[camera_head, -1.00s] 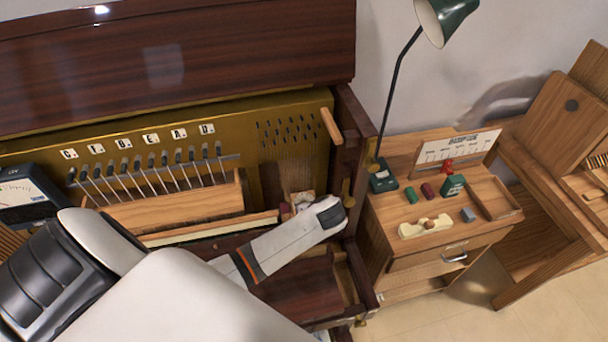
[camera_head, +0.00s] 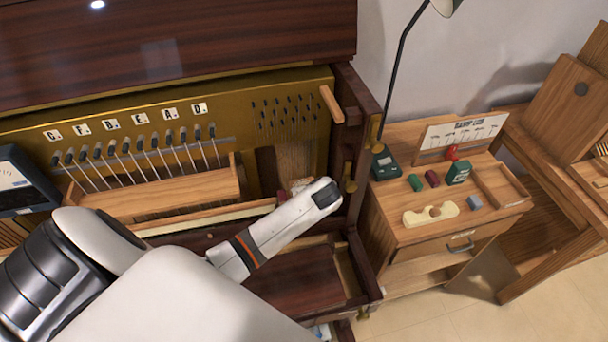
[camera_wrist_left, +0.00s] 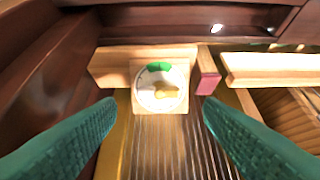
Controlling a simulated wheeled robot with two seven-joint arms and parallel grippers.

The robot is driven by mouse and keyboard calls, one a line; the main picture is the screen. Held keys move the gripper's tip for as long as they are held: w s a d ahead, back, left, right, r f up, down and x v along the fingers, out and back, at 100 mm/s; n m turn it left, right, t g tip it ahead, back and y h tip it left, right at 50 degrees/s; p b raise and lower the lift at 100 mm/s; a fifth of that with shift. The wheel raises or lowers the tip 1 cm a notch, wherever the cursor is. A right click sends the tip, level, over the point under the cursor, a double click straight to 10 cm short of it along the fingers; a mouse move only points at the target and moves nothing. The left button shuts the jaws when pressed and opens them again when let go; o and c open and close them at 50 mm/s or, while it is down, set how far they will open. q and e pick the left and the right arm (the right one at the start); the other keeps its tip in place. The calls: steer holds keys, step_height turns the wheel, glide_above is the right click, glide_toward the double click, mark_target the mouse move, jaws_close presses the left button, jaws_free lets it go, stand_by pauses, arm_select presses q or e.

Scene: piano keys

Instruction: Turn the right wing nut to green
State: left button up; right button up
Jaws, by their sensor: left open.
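In the left wrist view, a yellow wing nut (camera_wrist_left: 167,91) sits at the middle of a round white dial (camera_wrist_left: 146,98) on a wooden block. A green mark (camera_wrist_left: 159,67) lies along the dial's top edge. The nut's visible wing points to the right, away from the green. My left gripper (camera_wrist_left: 159,106) is open, with one green finger on each side of the dial, apart from the nut. In the head view my left wrist reaches into the piano's right end; its fingers and the wing nut are hidden there. My right gripper is not in view.
A reddish-ended wooden piece (camera_wrist_left: 207,72) stands just right of the dial, and strings (camera_wrist_left: 160,145) run below it. In the head view a wooden cabinet (camera_head: 440,262) with small items and a lamp stands right of the piano. A meter (camera_head: 20,185) stands far left.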

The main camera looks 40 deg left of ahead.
arm_select(q)
steer(key=shift+f, duration=0.1)
steer(key=shift+b+x, duration=1.8)
steer(key=shift+x, duration=1.6)
steer(key=shift+s+d+r+p, duration=0.3)
steer(key=shift+r+p, duration=0.2)
steer(key=shift+p, duration=0.6)
